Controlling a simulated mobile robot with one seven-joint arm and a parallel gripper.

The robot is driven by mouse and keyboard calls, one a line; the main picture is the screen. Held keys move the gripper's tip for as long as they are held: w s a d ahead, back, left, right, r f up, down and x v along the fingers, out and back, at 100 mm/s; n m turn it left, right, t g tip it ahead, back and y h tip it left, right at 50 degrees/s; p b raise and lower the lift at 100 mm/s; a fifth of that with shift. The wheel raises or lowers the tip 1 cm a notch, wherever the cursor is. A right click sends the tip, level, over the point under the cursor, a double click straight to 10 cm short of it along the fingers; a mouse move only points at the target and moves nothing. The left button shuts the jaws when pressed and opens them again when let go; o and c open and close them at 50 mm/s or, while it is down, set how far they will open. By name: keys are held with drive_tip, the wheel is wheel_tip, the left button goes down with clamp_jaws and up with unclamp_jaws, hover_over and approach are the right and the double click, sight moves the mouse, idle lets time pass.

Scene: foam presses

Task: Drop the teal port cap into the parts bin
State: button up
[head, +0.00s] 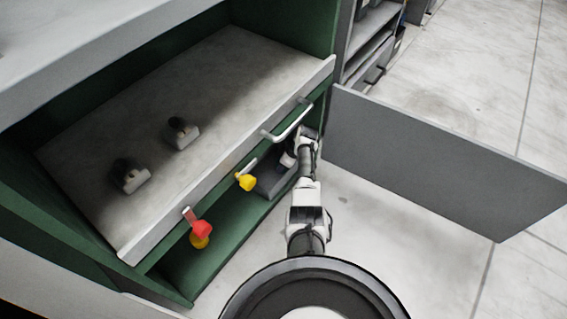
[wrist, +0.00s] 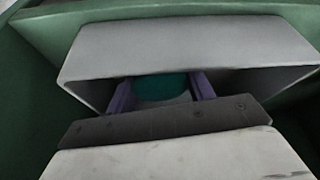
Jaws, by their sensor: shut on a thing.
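My gripper (wrist: 162,84) has purple fingers shut on the teal port cap (wrist: 160,87), of which a strip shows between them in the wrist view. The fingers and cap are at the mouth of the grey parts bin (wrist: 190,42); I cannot tell how deep they are. In the head view the bin (head: 270,182) sits in the low green compartment under the bench top. My arm reaches into that compartment beside the bin, and the gripper tips and cap are hidden there.
A grey door panel (head: 440,160) stands open at the right. Green compartment walls (wrist: 20,75) lie close around the bin. Open floor (head: 400,240) lies at lower right.

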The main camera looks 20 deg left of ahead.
drive_tip(key=o, duration=1)
drive_tip(key=shift+s+f, duration=0.2)
drive_tip(key=shift+f, duration=0.1)
drive_tip(key=shift+c, duration=0.2)
drive_tip(key=shift+r+p, duration=0.25)
drive_tip(key=shift+p, duration=0.05)
drive_tip(key=p+v, duration=0.3)
drive_tip(key=v, duration=0.3)
drive_tip(key=p+v, duration=0.2)
drive_tip(key=v, duration=0.4)
drive_tip(key=shift+w+a+r+p, duration=0.15)
drive_tip(key=shift+w+r+p, duration=0.05)
drive_tip(key=shift+p, duration=0.2)
drive_tip(key=shift+r, duration=0.25)
drive_tip(key=shift+s, duration=0.1)
